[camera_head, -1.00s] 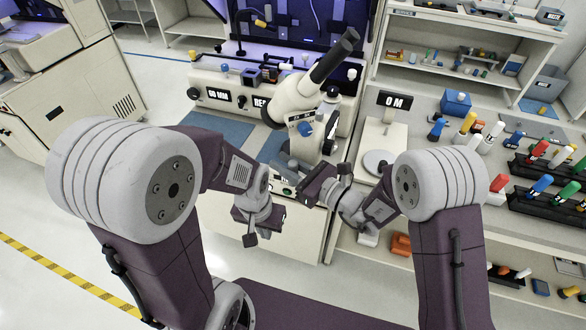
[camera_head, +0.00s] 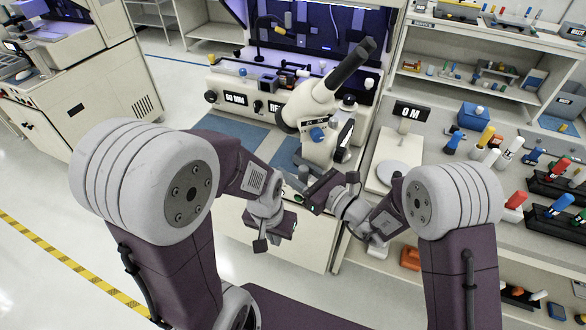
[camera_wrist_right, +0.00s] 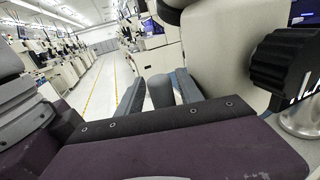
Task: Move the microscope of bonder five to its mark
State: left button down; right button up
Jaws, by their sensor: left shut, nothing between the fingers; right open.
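The microscope (camera_head: 314,104) is white with a long black eyepiece tube and a blue knob. It stands upright at the front right of the bonder bench. Its pale body (camera_wrist_right: 226,45) fills the right of the right wrist view, beside a black ribbed knob (camera_wrist_right: 285,60). My right gripper (camera_head: 296,182) is open low at the microscope's front. In the wrist view its grey fingers (camera_wrist_right: 160,97) stand either side of a grey cylinder (camera_wrist_right: 160,88); contact cannot be told. My left gripper (camera_head: 262,243) is shut and empty, lower, before the bench front. I cannot make out the mark.
Blue mats (camera_head: 235,132) lie on the bench left of the microscope, near a "60 MM" label (camera_head: 238,99).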

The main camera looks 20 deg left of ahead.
jog(key=shift+w+r, duration=0.1)
jog(key=shift+w, duration=0.05)
jog(key=b+v, duration=0.1)
jog(key=v, duration=0.4)
jog(key=shift+w+d, duration=0.1)
jog(key=shift+d, duration=0.2)
jog(key=shift+v, duration=0.85)
jog(key=shift+d+b, duration=0.15)
jog(key=shift+b, duration=0.15)
jog(key=p, duration=0.7)
send_near(307, 176)
jog(key=d, duration=0.2)
jog(key=shift+s, duration=0.35)
